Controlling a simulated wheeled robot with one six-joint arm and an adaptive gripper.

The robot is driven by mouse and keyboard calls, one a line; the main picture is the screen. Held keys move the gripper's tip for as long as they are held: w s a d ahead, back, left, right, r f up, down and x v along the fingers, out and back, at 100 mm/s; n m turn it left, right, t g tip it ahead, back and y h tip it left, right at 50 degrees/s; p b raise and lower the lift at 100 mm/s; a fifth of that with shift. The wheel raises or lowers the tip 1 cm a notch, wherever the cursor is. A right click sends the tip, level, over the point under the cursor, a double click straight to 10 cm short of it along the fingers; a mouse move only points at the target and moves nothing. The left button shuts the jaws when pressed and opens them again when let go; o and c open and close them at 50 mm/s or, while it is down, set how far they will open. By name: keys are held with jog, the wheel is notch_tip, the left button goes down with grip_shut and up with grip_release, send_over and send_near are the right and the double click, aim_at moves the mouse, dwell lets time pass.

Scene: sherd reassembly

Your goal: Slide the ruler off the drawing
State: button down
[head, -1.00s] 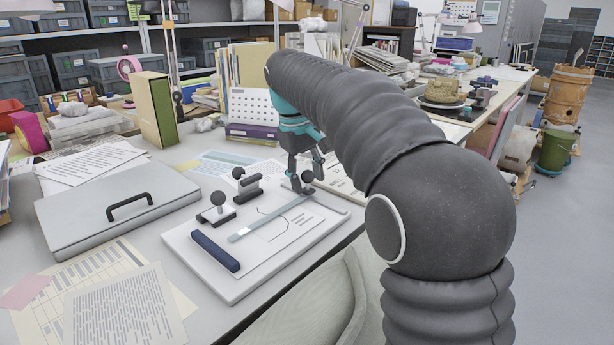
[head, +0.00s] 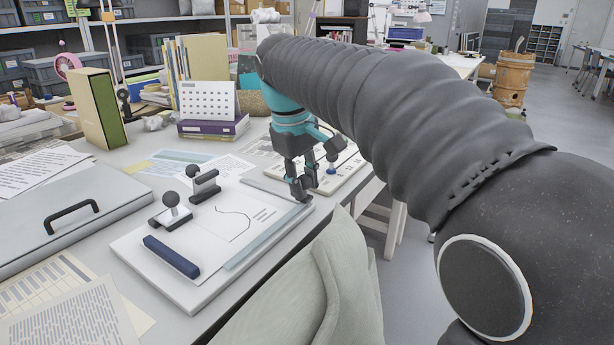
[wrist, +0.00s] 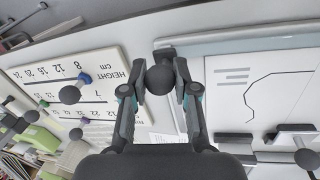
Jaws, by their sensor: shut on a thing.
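The drawing (head: 236,214), a white sheet with a dark curved line and short text lines, lies on a white board. In the wrist view the drawing (wrist: 262,92) shows clear of the ruler. The pale, clear ruler (head: 262,243) lies along the board's front right edge, beside the sheet. It also shows in the wrist view (wrist: 265,45) as a long strip. My gripper (head: 312,183) is at the ruler's far end.
Two dark knobbed weights (head: 170,211) (head: 203,184) and a navy bar (head: 171,256) sit at the board's left side. A height chart board (head: 348,168) with knobbed pegs lies just beyond my gripper. A chair (head: 310,275) stands close to the table's front edge.

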jog(key=shift+d, duration=0.1)
jog(key=c, duration=0.9)
grip_release()
jog(key=shift+s+d, duration=0.1)
jog(key=shift+o, duration=0.2)
jog(key=shift+r, duration=0.1)
jog(key=shift+r, duration=0.25)
notch_tip(320, 180, up, 11)
jog(key=s+a, duration=0.1)
jog(key=shift+s+a, duration=0.25)
jog(key=shift+a, duration=0.15)
jog(key=shift+s, duration=0.1)
